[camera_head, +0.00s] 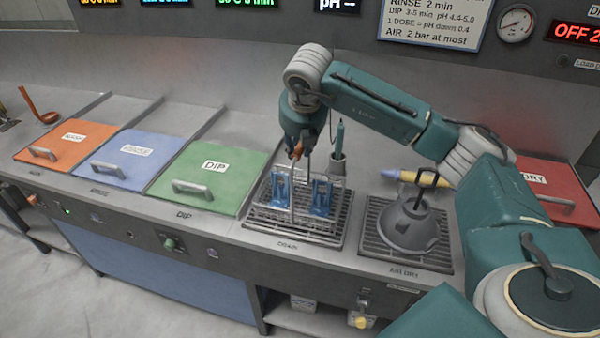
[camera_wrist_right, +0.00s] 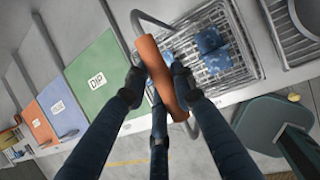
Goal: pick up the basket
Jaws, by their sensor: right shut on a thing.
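The wire basket (camera_head: 309,212) stands on the drain grate, with blue parts (camera_head: 321,196) inside it. In the right wrist view the basket (camera_wrist_right: 238,72) lies below and beyond my fingers, with the blue parts (camera_wrist_right: 209,42) in it. Its tall handle has an orange-brown grip (camera_wrist_right: 160,75). My right gripper (camera_head: 298,148) is above the basket and shut on this grip; the wrist view shows the fingers (camera_wrist_right: 156,82) on both sides of it. Whether the basket still touches the grate is hard to tell. My left gripper is not in view.
Orange (camera_head: 66,143), blue (camera_head: 130,158) and green DIP (camera_head: 208,172) lids lie to the left. A grey hood-shaped object (camera_head: 408,228) sits on the air dry grate at right. A pen-like probe in a holder (camera_head: 338,160) stands behind the basket. A red DRY lid (camera_head: 555,188) is far right.

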